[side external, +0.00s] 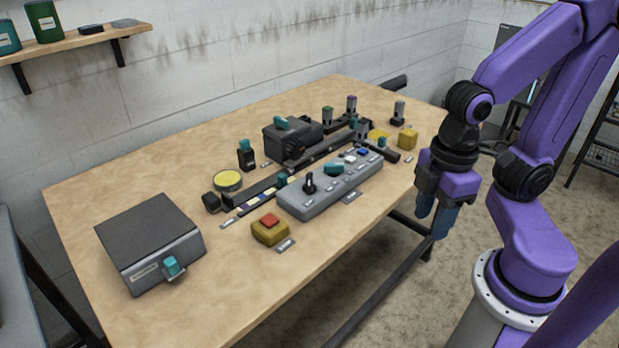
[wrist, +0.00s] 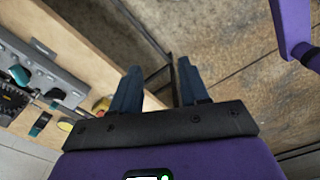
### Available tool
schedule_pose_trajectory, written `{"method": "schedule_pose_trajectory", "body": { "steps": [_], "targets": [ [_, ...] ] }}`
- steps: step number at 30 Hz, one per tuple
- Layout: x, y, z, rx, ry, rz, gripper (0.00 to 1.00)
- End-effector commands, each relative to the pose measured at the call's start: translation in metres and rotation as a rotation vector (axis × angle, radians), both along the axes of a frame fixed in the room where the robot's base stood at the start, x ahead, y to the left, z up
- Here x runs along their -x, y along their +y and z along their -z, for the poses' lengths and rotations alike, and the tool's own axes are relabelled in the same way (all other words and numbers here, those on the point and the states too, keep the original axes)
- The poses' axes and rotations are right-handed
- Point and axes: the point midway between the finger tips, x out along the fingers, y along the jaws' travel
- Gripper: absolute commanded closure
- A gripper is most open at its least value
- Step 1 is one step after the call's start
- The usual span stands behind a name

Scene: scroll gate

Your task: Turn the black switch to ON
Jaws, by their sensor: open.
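The black switch (side external: 309,184) stands up from the left end of the long grey control panel (side external: 320,196) on the table. Its lever looks roughly upright; I cannot read its markings or tell its setting. My gripper (side external: 434,214) hangs pointing down beyond the table's right edge, well to the right of the panel, and touches nothing. Its two blue fingers are apart and empty, as the wrist view (wrist: 158,75) also shows. Part of the grey panel (wrist: 65,84) shows at that view's left, with a teal knob (wrist: 20,74).
On the table (side external: 125,180) are a dark grey box (side external: 150,235) with a teal knob, a yellow block with a red button (side external: 269,222), a yellow disc (side external: 228,180), a black box (side external: 292,138) and rails behind the panel. The table's front is mostly clear.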

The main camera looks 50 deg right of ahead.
Motion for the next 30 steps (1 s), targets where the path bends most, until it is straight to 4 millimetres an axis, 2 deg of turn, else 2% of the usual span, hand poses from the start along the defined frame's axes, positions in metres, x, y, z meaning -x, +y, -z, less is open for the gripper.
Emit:
{"method": "schedule_pose_trajectory", "body": {
  "steps": [5,9,16,23,30],
  "targets": [
    [-0.036,0.016,-0.010,0.002,0.004,0.188,0.55],
    [-0.079,0.028,-0.020,0.003,0.008,0.411,0.55],
    [-0.154,0.033,-0.032,0.005,0.014,0.775,0.55],
    [-0.228,0.020,-0.040,0.006,0.021,1.136,0.55],
    [-0.299,-0.014,-0.043,0.007,0.028,1.512,0.55]
  ]
}}
